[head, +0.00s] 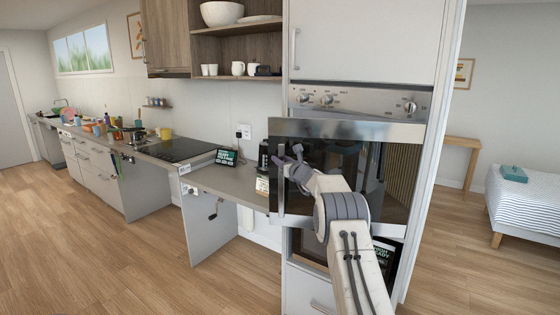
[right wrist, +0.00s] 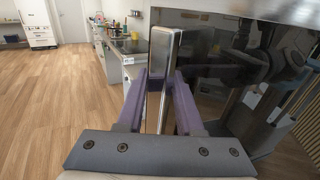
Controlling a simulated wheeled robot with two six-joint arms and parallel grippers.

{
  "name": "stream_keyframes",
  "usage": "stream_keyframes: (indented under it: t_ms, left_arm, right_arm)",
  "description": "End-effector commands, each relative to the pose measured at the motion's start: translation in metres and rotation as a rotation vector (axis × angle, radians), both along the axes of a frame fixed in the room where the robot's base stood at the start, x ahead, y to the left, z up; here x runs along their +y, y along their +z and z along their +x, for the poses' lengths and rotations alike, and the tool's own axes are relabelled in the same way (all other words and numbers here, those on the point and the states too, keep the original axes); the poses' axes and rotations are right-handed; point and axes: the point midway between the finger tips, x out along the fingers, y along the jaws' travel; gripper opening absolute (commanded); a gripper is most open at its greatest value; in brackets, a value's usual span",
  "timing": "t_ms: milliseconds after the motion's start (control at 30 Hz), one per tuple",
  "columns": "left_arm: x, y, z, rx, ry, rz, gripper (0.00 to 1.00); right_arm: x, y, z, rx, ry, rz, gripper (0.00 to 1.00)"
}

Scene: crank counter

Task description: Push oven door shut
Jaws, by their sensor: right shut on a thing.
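The oven door (head: 385,165) is a dark glass panel with a steel top band, set in the tall white cabinet. Its left edge stands out past the cabinet's left side, so it looks ajar, with its hinge side at the right. The upright steel handle (head: 281,195) is at the door's left edge. My right gripper (head: 284,164) is at this handle. In the right wrist view, its purple fingers (right wrist: 160,82) lie on both sides of the handle (right wrist: 163,50), shut on it. My right forearm hides part of the door. My left gripper is not in view.
The control panel (head: 360,100) with knobs is above the door. A counter (head: 225,187) with a hob (head: 180,149) and a small screen (head: 227,157) runs to the left. The wooden floor (head: 110,260) in front is clear. A bed (head: 525,200) is at the right.

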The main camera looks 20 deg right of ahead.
Motion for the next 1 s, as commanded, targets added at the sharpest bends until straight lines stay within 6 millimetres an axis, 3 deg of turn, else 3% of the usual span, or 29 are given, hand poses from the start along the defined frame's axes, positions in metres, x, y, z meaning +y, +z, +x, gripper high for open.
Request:
stream_keyframes:
  t_ms: [33, 233, 267, 300, 333, 767, 1000]
  left_arm:
    - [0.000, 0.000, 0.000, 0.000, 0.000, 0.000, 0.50]
    - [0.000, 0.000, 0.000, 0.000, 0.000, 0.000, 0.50]
    - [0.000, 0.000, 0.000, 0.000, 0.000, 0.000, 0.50]
    - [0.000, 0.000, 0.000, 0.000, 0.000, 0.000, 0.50]
    - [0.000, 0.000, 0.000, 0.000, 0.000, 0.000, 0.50]
    - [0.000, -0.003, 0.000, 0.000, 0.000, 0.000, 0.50]
    - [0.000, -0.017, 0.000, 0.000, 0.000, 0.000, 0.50]
  right_arm:
    - [-0.009, -0.001, -0.002, 0.005, -0.018, -0.001, 0.00]
    - [-0.006, -0.001, -0.001, 0.005, -0.015, -0.001, 0.00]
    - [-0.006, -0.001, -0.001, 0.006, -0.014, -0.001, 0.39]
    - [-0.005, -0.001, -0.001, 0.006, -0.014, -0.001, 0.55]
    - [-0.005, -0.001, -0.001, 0.006, -0.014, -0.001, 0.60]
    - [0.001, -0.001, -0.001, 0.002, -0.003, -0.001, 0.60]
    - [0.003, -0.002, -0.014, 0.003, -0.002, -0.001, 0.60]
